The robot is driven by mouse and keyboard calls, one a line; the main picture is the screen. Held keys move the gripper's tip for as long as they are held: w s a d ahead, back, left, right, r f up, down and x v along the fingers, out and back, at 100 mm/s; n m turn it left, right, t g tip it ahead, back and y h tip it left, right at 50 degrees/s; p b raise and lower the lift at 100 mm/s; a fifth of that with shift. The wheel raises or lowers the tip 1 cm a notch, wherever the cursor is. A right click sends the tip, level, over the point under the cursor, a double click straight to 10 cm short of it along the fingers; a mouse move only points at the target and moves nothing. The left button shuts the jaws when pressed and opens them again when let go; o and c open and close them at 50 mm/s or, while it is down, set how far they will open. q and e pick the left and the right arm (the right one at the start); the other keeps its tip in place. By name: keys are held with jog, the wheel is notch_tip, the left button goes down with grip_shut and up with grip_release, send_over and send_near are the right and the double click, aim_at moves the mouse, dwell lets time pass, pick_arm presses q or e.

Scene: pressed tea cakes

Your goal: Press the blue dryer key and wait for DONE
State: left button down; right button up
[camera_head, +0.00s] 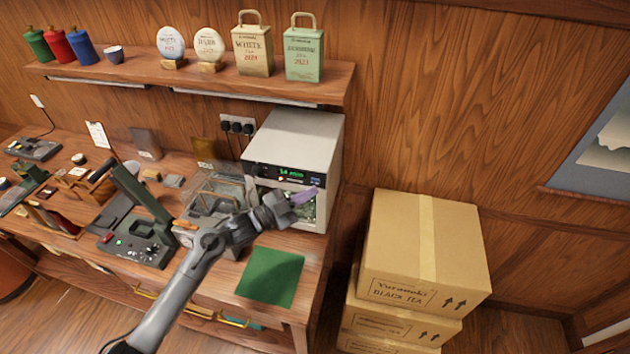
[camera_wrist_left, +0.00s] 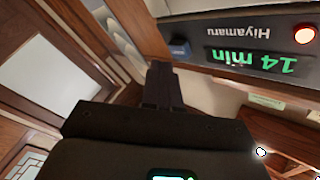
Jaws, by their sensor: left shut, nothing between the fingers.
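The dryer (camera_head: 305,135) is a pale box at the right end of the workbench, with a dark front panel. Its green display (camera_head: 291,174) reads 14 min; in the left wrist view the display (camera_wrist_left: 252,62) appears upside down. The blue key (camera_wrist_left: 179,48) is on the panel beside the display; it also shows small in the head view (camera_head: 315,181). A lit orange-red lamp (camera_wrist_left: 304,35) is at the panel's other side. My left gripper (camera_head: 305,196) is shut and empty in front of the dryer. Its fingertips (camera_wrist_left: 160,70) are close to the blue key; I cannot tell whether they touch.
A green mat (camera_head: 270,277) lies at the bench's front right. Stacked cartons (camera_head: 420,245) stand right of the bench. A shelf (camera_head: 190,88) with tins, discs and canisters runs above. A dark device with a lever (camera_head: 135,245) and other tools fill the bench's left.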

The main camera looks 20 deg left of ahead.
pick_arm(q)
jog(key=s+p, duration=0.3)
jog(key=s, duration=0.2)
jog(key=shift+d+p, duration=0.2)
jog(key=shift+p, duration=0.2)
dwell(0.8)
